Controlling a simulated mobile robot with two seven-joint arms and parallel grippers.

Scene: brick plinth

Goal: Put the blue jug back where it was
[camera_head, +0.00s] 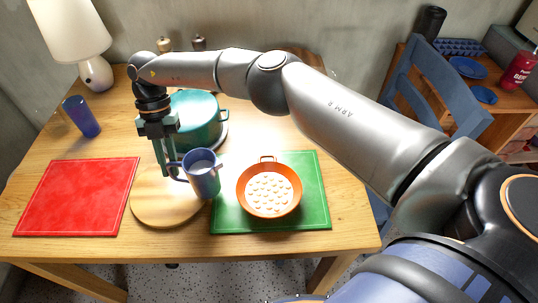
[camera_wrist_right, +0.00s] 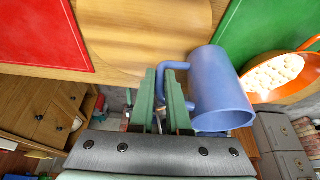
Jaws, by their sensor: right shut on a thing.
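The blue jug (camera_head: 203,175) is at the right edge of the round wooden board (camera_head: 155,208) in the head view, between that board and the green mat. It also shows in the right wrist view (camera_wrist_right: 222,85), with its handle toward the fingers. My right gripper (camera_head: 168,172) points down and is shut on the jug's handle; its green fingers (camera_wrist_right: 163,85) close around the handle in the wrist view. The jug leans slightly. I cannot tell how far its base is above the table. My left gripper is not in view.
A red mat (camera_head: 78,196) lies left of the board. A green mat (camera_head: 312,190) on the right bears an orange pan (camera_head: 269,210). A teal pot (camera_head: 205,125) stands behind the jug. A blue cup (camera_head: 82,117) and a lamp (camera_head: 92,72) stand at the left.

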